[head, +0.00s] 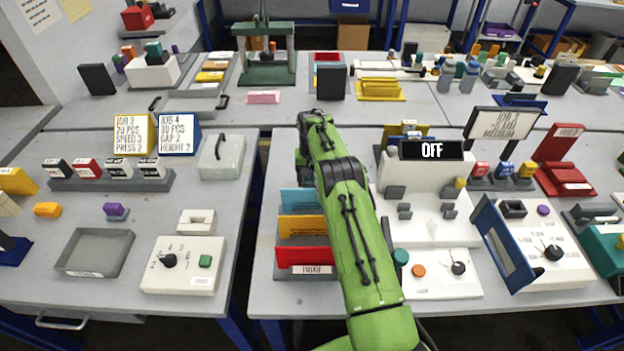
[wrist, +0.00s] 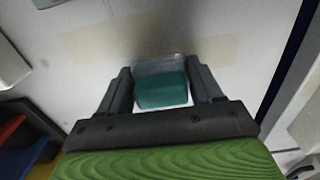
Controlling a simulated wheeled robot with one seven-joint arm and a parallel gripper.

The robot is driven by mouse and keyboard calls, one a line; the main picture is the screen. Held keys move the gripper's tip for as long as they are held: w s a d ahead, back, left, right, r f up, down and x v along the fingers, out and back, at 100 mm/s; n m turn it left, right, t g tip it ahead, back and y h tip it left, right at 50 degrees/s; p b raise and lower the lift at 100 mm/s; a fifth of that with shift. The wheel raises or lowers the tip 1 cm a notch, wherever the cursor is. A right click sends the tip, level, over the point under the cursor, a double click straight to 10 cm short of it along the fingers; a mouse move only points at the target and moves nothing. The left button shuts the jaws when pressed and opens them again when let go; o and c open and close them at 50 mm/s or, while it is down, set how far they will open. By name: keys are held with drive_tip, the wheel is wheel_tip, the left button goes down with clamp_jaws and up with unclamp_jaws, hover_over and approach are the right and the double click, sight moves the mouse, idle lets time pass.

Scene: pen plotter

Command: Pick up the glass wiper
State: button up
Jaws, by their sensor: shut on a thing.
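In the wrist view my gripper (wrist: 162,80) is shut on a teal block with a pale grey far edge, which I take to be the glass wiper (wrist: 160,92). The block sits between the two dark fingers. A pale surface lies beyond it; I cannot tell whether the wiper touches it. In the head view my green arm reaches forward over the middle table, and its dark end is near the table's far edge. The arm hides the fingers and the wiper there.
A white machine with an OFF display (head: 432,150) stands just right of my arm. Blue, orange and red holders (head: 303,228) stand close on its left. A grey box with a handle (head: 222,155) is on the left table. Gaps separate the tables.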

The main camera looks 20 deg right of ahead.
wheel_tip(320, 180, up, 10)
drive_tip(key=p, duration=0.2)
drive_tip(key=shift+p, duration=0.4)
drive_tip(key=o, duration=0.4)
drive_tip(key=c, duration=0.3)
drive_tip(key=shift+r, duration=0.1)
